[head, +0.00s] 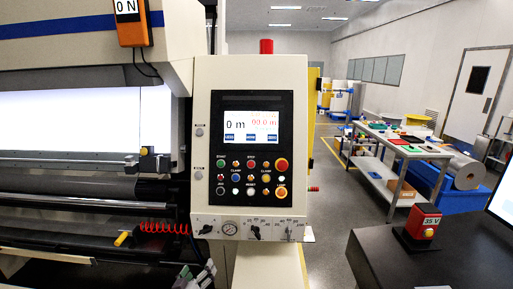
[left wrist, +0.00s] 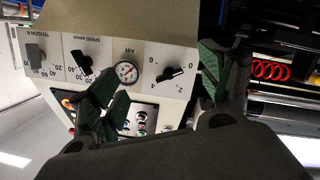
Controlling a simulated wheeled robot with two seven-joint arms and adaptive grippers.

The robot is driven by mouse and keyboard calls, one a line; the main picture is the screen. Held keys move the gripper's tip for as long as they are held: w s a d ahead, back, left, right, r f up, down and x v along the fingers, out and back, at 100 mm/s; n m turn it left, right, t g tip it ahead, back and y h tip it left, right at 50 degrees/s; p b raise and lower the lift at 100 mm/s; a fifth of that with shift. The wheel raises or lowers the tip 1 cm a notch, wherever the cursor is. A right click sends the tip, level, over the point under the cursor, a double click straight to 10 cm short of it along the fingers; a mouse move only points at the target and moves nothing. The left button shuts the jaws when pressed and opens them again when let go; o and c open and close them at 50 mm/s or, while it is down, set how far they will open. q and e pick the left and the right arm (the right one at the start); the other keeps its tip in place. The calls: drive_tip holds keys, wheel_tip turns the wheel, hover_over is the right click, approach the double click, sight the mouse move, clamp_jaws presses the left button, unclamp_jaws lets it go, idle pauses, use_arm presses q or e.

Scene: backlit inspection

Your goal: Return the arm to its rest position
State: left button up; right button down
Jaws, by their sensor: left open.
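My left gripper (head: 198,272) is at the bottom of the head view, just below and left of the control panel (head: 202,100). In the left wrist view its two green-padded fingers (left wrist: 160,75) stand apart with nothing between them. The panel's lower strip, with an air gauge (left wrist: 126,72) and a black knob (left wrist: 170,74), lies beyond the fingers. I cannot tell the exact gap to the panel. Most of the left arm is out of the head view. My right gripper is in neither view.
The machine with its rollers (head: 70,190) and bright backlight (head: 70,120) fills the left. A red coiled hose (head: 163,227) hangs near the gripper. A dark desk (head: 375,262) with a red box (head: 423,222) stands at right. Floor (head: 335,215) shows between panel and desk.

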use_arm(q)
drive_tip(key=s+a+f+m+g+y, duration=0.1)
drive_tip(key=s+f+m+g, duration=0.15)
drive_tip(key=s+g, duration=0.7)
drive_tip(key=s+a+f+m+g+y, duration=0.1)
drive_tip(key=s+m+g, duration=0.15)
drive_tip(key=s, duration=1.45)
wheel_tip(320, 180, down, 33)
drive_tip(key=s+g, duration=0.1)
drive_tip(key=s, duration=0.2)
drive_tip(key=s+a+f, duration=0.2)
drive_tip(key=s+f, duration=0.8)
drive_tip(key=s, duration=0.1)
drive_tip(key=s+a+f+m+g, duration=0.1)
drive_tip(key=s+a+f, duration=0.1)
drive_tip(key=s+f, duration=0.7)
drive_tip(key=shift+s+f, duration=0.35)
drive_tip(key=shift+s, duration=0.7)
drive_tip(key=shift+c, duration=0.3)
